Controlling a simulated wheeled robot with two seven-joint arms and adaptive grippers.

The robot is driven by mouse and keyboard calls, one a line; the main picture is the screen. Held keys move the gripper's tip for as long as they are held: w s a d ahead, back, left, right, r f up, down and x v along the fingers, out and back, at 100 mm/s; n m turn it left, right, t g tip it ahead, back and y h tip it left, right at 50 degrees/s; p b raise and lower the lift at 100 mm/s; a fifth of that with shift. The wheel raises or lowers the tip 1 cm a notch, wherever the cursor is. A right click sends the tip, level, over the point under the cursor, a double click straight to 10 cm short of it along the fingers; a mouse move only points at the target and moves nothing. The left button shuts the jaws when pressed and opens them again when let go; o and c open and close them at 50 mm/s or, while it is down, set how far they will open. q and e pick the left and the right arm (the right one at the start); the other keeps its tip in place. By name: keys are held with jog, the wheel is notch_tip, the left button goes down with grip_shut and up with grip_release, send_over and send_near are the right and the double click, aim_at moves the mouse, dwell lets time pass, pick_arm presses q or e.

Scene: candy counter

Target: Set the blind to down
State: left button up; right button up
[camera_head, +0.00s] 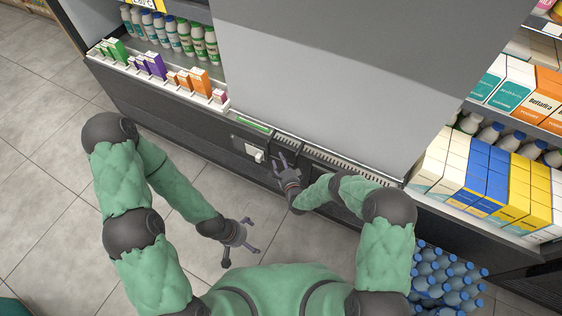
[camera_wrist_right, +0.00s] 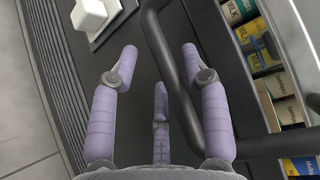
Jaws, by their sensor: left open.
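A broad smooth grey panel (camera_head: 320,80) covers the middle of the cooler front in the head view; it looks like the blind. Below its left part, a small white plate with a white knob (camera_head: 255,153) sits on the dark front. The knob also shows at the top left of the right wrist view (camera_wrist_right: 88,14). My right gripper (camera_head: 281,163) is just right of the knob. Its fingers are spread and empty in the right wrist view (camera_wrist_right: 158,62), with a dark bar (camera_wrist_right: 178,85) between them; contact cannot be told. My left gripper (camera_head: 242,243) is open and empty above the floor.
Shelves left of the panel hold bottles (camera_head: 183,33) and small boxes (camera_head: 152,66). Cartons (camera_head: 485,175) fill the right shelves, with blue-capped bottles (camera_head: 445,275) below. Cartons (camera_wrist_right: 262,45) also show in the right wrist view. Tiled floor (camera_head: 50,190) at left is clear.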

jog(key=shift+r, duration=0.15)
jog(key=shift+s, duration=0.15)
jog(key=shift+s+d+r, duration=0.1)
jog(key=shift+s+d, duration=0.05)
jog(key=shift+s, duration=0.15)
jog(key=v, duration=1.1)
jog(key=s+r+n+g+p, duration=0.2)
jog(key=s+r+n+g, duration=0.2)
jog(key=s, duration=0.3)
jog(key=s+d+r+n+g+p, duration=0.1)
jog(key=s+r+n+g+p, duration=0.2)
jog(key=s, duration=0.5)
jog(key=s+d+r+n+g+p, duration=0.1)
jog(key=s+r+n+g+p, duration=0.1)
jog(key=s+r+n+g, duration=0.3)
jog(key=s+n+g, duration=0.2)
jog(key=s+g, duration=0.1)
jog(key=shift+s+d, duration=0.2)
jog(key=shift+d, duration=0.05)
